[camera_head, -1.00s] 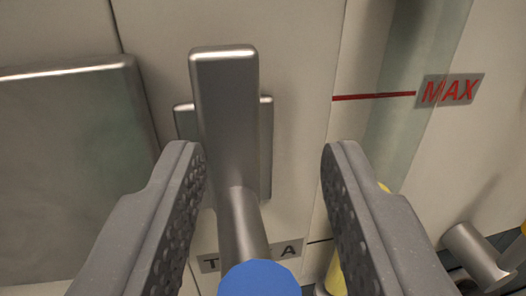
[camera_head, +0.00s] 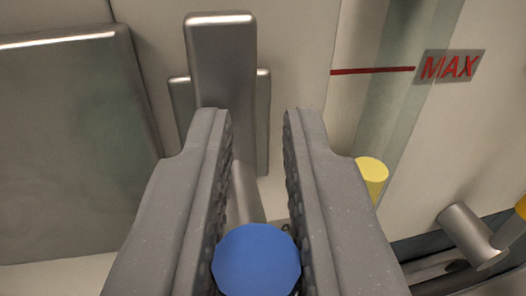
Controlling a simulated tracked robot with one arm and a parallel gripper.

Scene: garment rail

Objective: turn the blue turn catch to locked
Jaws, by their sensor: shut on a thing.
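The blue turn catch shows its blue round end (camera_head: 256,260) low in the middle of the view, between my fingers. A metal stem runs back from it to an upright metal bar (camera_head: 222,62) in front of a metal plate (camera_head: 263,120) on the wall. My gripper (camera_head: 258,115) has a grey finger on each side of the blue end. The fingers are shut on it, and their tips reach past it toward the bar. The fingers hide part of the stem and plate.
A metal panel (camera_head: 70,140) stands on the left. On the right are a pale vertical strip with a red line, a MAX label (camera_head: 450,66), a yellow cylinder (camera_head: 371,175) and a metal cylinder (camera_head: 470,235).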

